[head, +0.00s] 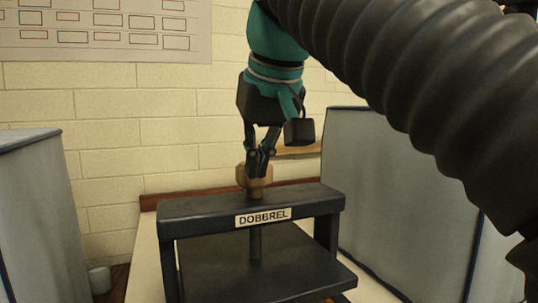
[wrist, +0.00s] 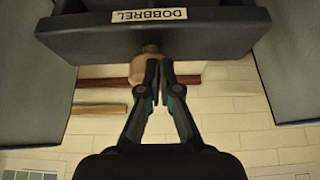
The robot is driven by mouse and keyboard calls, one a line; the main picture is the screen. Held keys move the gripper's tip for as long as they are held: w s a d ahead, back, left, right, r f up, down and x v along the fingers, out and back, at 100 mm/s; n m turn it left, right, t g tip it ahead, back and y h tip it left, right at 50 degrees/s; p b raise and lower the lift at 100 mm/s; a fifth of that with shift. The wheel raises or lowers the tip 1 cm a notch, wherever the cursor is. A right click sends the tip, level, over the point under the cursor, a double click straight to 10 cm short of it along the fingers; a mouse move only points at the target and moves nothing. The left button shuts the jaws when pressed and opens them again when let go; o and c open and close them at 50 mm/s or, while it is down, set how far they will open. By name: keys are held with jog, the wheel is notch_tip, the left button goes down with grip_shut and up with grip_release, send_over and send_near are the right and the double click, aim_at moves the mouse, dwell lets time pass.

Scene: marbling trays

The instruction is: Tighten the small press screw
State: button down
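A dark press (head: 190,208) with a "DOBBREL" label stands on a pale table. Its screw has a tan knob (head: 241,177) above the crossbeam and a dark shaft (head: 255,243) below it. My gripper (head: 262,170) points down at the knob, with its fingers in front of part of it. In the wrist view, which is upside down, the fingertips (wrist: 161,64) are close together and the knob (wrist: 138,70) shows mostly to their left. I see nothing between the fingers. Whether they touch the knob cannot be told.
Blue-grey panels stand at left (head: 40,220) and right (head: 385,190) of the press. A pale brick wall (head: 120,130) with a chart (head: 100,48) is behind. A small light cup-like object (head: 100,280) is at lower left. Free room lies above the crossbeam.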

jog(key=shift+a, duration=0.25)
dwell(0.4)
jog(key=shift+s, duration=0.2)
notch_tip(320, 180, up, 6)
jog(key=shift+s+p, duration=0.2)
jog(key=shift+p, duration=0.1)
dwell(0.5)
